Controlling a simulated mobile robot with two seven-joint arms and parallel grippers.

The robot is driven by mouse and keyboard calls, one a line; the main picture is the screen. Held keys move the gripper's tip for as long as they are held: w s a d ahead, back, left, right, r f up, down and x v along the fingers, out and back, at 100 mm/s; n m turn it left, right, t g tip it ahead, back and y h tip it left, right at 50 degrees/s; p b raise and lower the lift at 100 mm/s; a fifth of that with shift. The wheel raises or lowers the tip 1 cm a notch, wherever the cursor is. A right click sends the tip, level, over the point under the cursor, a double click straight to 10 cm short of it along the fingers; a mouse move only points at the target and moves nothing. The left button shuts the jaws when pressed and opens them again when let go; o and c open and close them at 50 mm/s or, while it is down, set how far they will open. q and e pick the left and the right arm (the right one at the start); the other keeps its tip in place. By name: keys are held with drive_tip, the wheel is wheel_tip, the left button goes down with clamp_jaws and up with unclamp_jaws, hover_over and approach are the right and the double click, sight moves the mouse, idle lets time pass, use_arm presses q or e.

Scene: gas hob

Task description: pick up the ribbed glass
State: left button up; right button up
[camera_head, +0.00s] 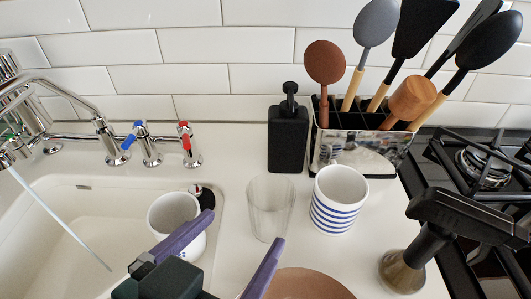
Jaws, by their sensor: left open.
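The ribbed glass (270,207) is a clear, empty-looking tumbler standing upright on the white counter, right of the sink. My left gripper (245,228) comes in from the bottom left with two purple fingers spread apart. It is open and empty. Its right fingertip shows just below the base of the glass in the picture, and its left fingertip is left of the glass, in front of a white mug. I cannot tell whether the right finger touches the glass. My right gripper is not in view.
A blue-striped cup (338,200) stands close right of the glass. A black dispenser (288,138) and a utensil holder (360,152) stand behind. A white mug (172,212) is at the sink (75,225). A brown round thing (305,285) lies in front; a black-handled tool (405,272) stands right, near the hob (480,165).

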sight(260, 217)
use_arm(q)
drive_tip(key=shift+d+f, duration=0.2)
drive_tip(key=shift+f, duration=0.55)
drive_tip(key=shift+w+d+f+b, duration=0.1)
drive_tip(key=shift+w+d+b, duration=0.05)
drive_tip(key=shift+w+b, duration=0.15)
drive_tip(key=b+x, duration=0.1)
drive_tip(key=x, duration=0.2)
drive_tip(key=shift+w+d, duration=0.15)
drive_tip(key=shift+w, duration=0.1)
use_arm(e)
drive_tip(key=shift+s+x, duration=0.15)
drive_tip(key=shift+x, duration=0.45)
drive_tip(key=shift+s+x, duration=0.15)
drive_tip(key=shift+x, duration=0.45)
use_arm(q)
drive_tip(key=b+x, duration=0.2)
drive_tip(key=x, duration=0.3)
drive_tip(key=shift+w+d+f, duration=0.1)
drive_tip(key=shift+w, duration=0.05)
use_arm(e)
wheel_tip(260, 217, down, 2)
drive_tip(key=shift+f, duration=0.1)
use_arm(q)
drive_tip(key=c, duration=1.5)
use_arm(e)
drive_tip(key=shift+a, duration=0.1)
